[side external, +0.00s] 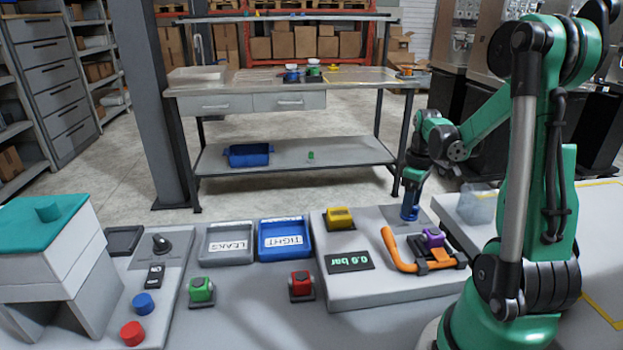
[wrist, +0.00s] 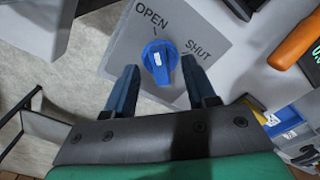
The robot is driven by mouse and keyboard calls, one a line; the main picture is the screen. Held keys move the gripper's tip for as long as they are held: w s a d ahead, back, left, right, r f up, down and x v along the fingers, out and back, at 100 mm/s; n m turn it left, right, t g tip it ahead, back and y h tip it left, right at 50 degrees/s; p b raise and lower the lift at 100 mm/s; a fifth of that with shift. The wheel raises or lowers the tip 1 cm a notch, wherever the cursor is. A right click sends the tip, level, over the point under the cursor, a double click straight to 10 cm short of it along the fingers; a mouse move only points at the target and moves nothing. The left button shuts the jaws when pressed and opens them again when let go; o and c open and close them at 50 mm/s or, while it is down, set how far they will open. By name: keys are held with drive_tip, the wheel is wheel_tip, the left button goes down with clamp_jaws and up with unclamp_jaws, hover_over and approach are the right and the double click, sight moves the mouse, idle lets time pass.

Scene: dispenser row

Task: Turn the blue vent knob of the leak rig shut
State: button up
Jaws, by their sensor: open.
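The blue vent knob (wrist: 158,72) sits on a grey plate (wrist: 118,58) marked OPEN and SHUT in the wrist view. Its white line points roughly towards the OPEN tick. My gripper (wrist: 160,64) is open, with one dark blue finger on each side of the knob. A narrow gap seems to show on both sides; contact cannot be told. In the side view my gripper (side external: 410,207) points down at the back right of the leak rig (side external: 350,290), and the fingers hide the knob. The rig's display (side external: 350,261) seems to read 0.6 bar.
An orange handle (side external: 396,252) and a purple part (side external: 433,238) stand in front of my gripper. A yellow part (side external: 339,218) is to the left. Trays marked LEAKS (side external: 229,258) and TIGHT (side external: 285,254), green (side external: 201,289) and red (side external: 301,284) fittings lie further left.

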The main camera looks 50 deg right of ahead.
drive_tip(key=shift+f, duration=0.2)
clamp_jaws()
